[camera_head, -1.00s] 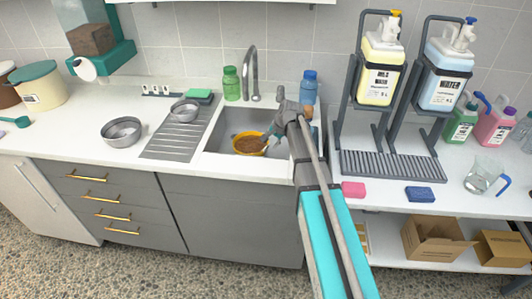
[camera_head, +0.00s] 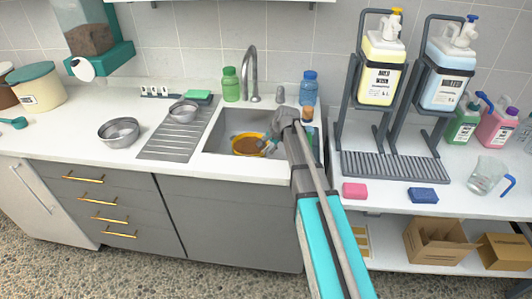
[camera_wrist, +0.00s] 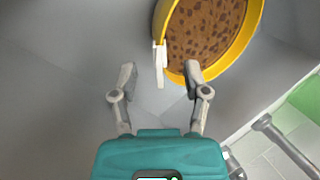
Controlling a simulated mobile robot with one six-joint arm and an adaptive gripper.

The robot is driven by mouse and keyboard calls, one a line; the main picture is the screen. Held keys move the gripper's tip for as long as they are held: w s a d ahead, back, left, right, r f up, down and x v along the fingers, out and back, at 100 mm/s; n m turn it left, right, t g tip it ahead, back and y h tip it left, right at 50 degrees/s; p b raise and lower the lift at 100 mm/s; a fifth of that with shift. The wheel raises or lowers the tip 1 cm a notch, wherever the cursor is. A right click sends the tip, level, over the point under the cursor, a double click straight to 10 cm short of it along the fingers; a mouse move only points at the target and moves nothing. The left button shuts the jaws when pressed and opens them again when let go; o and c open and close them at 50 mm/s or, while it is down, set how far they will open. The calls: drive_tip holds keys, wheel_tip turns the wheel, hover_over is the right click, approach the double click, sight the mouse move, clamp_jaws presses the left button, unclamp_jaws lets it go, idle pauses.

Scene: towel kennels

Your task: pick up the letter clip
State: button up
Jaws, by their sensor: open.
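A white clip (camera_wrist: 160,64) sits on the rim of a yellow bowl (camera_wrist: 163,22) in the wrist view, with its narrow end hanging outside the rim. No letter can be read on it. The bowl holds brown food and stands in the sink; in the head view the bowl (camera_head: 236,151) is partly behind my gripper. My gripper (camera_wrist: 160,74) is open, with one finger on each side of the clip's lower end in the picture. I see no contact with the clip. In the head view my gripper (camera_head: 268,146) reaches down at the bowl's right side.
The sink (camera_head: 214,137) has walls close around the bowl. A faucet (camera_head: 252,75), a green bottle (camera_head: 231,84) and a blue bottle (camera_head: 309,87) stand behind. A rack of small white tags (camera_head: 160,92) and metal bowls (camera_head: 119,131) are left. Dispensers (camera_head: 381,70) stand right.

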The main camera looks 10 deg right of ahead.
drive_tip(key=shift+b+x, duration=1.1)
drive_tip(key=shift+x, duration=0.4)
clamp_jaws()
